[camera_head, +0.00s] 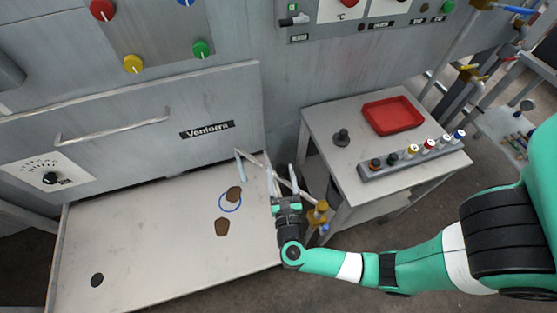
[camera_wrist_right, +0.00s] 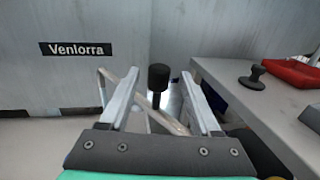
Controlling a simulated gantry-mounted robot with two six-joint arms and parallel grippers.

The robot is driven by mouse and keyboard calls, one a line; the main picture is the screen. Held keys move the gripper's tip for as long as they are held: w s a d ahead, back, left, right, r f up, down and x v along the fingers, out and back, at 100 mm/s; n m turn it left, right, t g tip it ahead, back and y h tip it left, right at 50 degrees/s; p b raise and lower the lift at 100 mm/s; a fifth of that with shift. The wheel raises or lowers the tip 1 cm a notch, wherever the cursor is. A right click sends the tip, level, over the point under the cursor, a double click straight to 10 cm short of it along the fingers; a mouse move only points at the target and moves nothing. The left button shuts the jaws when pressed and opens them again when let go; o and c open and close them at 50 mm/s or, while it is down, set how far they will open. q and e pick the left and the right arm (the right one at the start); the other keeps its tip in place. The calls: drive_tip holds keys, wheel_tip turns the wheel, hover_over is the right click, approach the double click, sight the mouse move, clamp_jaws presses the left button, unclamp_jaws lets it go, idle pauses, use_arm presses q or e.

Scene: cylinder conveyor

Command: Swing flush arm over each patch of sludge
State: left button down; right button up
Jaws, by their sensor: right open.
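Two brown sludge patches lie on the pale metal tray in the head view, an upper one (camera_head: 234,193) and a lower one (camera_head: 222,227). A blue ring (camera_head: 223,209) on the tray partly surrounds the upper patch. The flush arm (camera_head: 257,163) is a thin tan bar with a pale blue nozzle (camera_head: 240,168) at its left end, up and right of the patches. My right gripper (camera_head: 284,178) is open at the tray's right edge. In the right wrist view, a black knob (camera_wrist_right: 158,77) stands between and beyond its fingers, with the bar crossing behind them. My left gripper is not in view.
A dark round hole (camera_head: 97,280) is at the tray's lower left. The grey machine front (camera_head: 110,115) rises behind the tray. A side table (camera_head: 335,117) at right holds a red tray (camera_head: 392,131), a black knob-like object (camera_head: 342,137) and a rack of several bottles.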

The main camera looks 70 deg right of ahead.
drive_tip(key=x, duration=0.5)
drive_tip(key=shift+w, duration=0.1)
clamp_jaws()
idle(1.2)
